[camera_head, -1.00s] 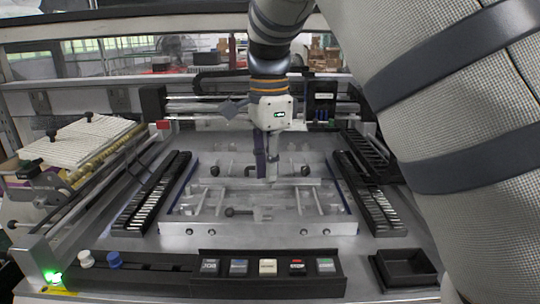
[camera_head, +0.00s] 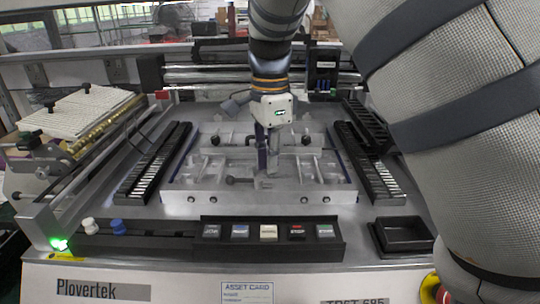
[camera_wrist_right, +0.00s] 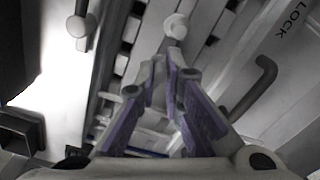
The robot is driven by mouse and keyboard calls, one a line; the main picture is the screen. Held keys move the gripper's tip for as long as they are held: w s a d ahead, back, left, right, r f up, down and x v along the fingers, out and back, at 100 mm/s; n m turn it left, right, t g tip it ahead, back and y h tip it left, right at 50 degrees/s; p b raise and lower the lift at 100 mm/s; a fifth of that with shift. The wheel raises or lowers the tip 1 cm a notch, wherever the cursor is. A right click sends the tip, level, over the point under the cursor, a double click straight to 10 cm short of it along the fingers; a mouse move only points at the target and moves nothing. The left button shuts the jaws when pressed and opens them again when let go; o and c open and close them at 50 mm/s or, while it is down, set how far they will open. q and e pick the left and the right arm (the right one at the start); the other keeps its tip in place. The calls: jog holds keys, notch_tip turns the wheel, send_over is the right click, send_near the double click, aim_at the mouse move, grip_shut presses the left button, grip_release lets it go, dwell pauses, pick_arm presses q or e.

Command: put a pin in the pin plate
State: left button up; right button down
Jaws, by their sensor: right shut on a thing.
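The metal pin plate (camera_head: 205,197) lies in the middle of the machine, with raised rails, round knobs and a handle on it. My right gripper (camera_head: 267,172) reaches down over its front half in the head view. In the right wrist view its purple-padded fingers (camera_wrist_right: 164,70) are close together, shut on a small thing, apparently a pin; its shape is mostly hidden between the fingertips. A pale round head (camera_wrist_right: 176,25) shows just beyond the tips; I cannot tell whether it is held or fixed below. My left gripper is not in view.
Black slotted racks with silver pieces stand left (camera_head: 153,165) and right (camera_head: 368,160) of the plate. A button panel (camera_head: 270,242) and an empty black tray (camera_head: 403,235) are in front. A dark bent handle (camera_wrist_right: 252,85) is near the fingers.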

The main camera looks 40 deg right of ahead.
jog(key=shift+f, duration=0.1)
dwell(0.7)
jog(key=c, duration=1.6)
grip_release()
jog(key=shift+c, duration=0.2)
jog(key=shift+c, duration=0.6)
jog(key=shift+c, duration=1.2)
jog(key=shift+r, duration=3.55)
